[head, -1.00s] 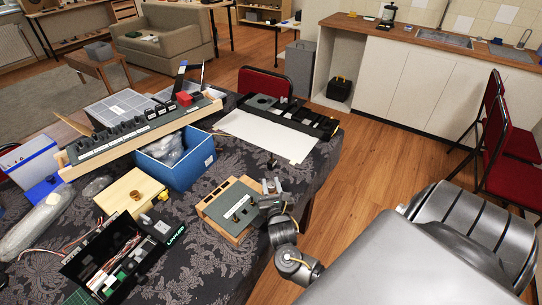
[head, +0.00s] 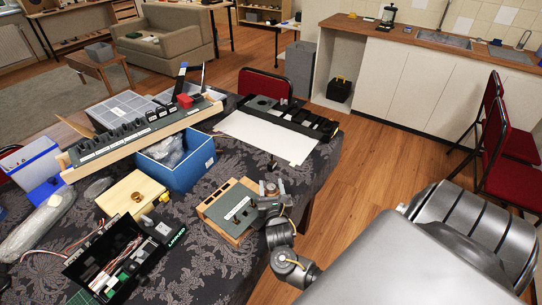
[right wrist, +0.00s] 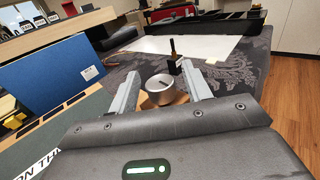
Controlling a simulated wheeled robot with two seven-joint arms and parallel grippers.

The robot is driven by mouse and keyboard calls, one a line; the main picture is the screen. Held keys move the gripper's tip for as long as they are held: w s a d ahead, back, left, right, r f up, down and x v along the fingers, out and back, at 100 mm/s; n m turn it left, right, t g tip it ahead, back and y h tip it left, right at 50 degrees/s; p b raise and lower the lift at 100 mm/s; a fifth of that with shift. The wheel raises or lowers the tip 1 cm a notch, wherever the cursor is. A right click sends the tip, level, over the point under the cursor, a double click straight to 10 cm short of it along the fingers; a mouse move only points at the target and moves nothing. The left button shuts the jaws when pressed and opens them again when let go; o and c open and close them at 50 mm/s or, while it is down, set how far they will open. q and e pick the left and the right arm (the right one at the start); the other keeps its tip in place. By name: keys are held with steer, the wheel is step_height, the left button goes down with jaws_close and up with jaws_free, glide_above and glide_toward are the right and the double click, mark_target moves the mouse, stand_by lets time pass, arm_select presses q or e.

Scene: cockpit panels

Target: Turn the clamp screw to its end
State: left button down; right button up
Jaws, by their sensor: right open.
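A round silver screw head with a slot (right wrist: 159,86), which looks like the clamp screw, shows in the right wrist view between the two fingers of my right gripper (right wrist: 160,92). The fingers are apart, one on each side of it; I cannot tell whether either touches it. In the head view my right gripper (head: 271,188) is at the right end of a wooden box with a grey top panel (head: 238,207). The gripper and wrist partly hide that end of the box. My left gripper is not in view.
A blue bin (head: 193,172) and a light wooden block (head: 127,192) stand left of the box. A black open case (head: 112,262) with wires lies at the front left. A white sheet (head: 265,137) lies behind. A small dark upright post (right wrist: 173,55) stands just beyond the screw.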

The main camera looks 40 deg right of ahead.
steer(key=p+v, duration=0.1)
steer(key=v, duration=0.9)
steer(key=shift+s, duration=0.1)
steer(key=shift+s+a, duration=0.2)
steer(key=shift+s, duration=0.05)
steer(key=shift+f, duration=0.1)
